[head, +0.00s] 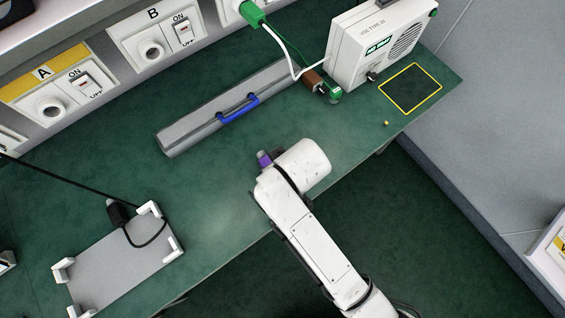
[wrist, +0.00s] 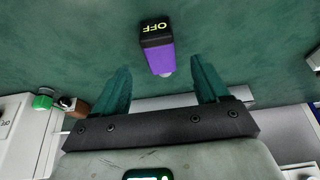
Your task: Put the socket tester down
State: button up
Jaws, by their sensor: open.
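The socket tester (wrist: 157,57) is a small purple block with a dark end marked OFF. In the wrist view it is at the top middle, over the green bench top, just beyond and between my fingertips, with a gap to each finger. My gripper (wrist: 161,68) is open, with two teal fingers apart. In the head view the tester (head: 264,159) shows as a purple bit beside my white wrist, at mid bench. My arm hides my fingers there and part of the tester. Whether it touches the bench is hard to tell.
A grey case (head: 195,128) with a blue handle lies behind. A white speaker box (head: 368,50) and a yellow-outlined square (head: 410,67) are at right. A grey tray (head: 110,275) with white corners and a black cable is at left. Socket panels (head: 45,85) line the back.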

jog(key=v, duration=0.6)
jog(key=s+d+f+m+g+h, duration=0.1)
jog(key=s+d+m, duration=0.1)
jog(key=d, duration=0.6)
jog(key=s+d+f+m+h, duration=0.1)
jog(key=s+d+f+m, duration=0.15)
jog(key=d, duration=0.55)
jog(key=s+d+m+g, duration=0.1)
jog(key=s+d+m, duration=0.2)
jog(key=s+d, duration=0.7)
jog(key=shift+s+g+h, duration=0.4)
jog(key=shift+s, duration=0.4)
jog(key=shift+c, duration=0.4)
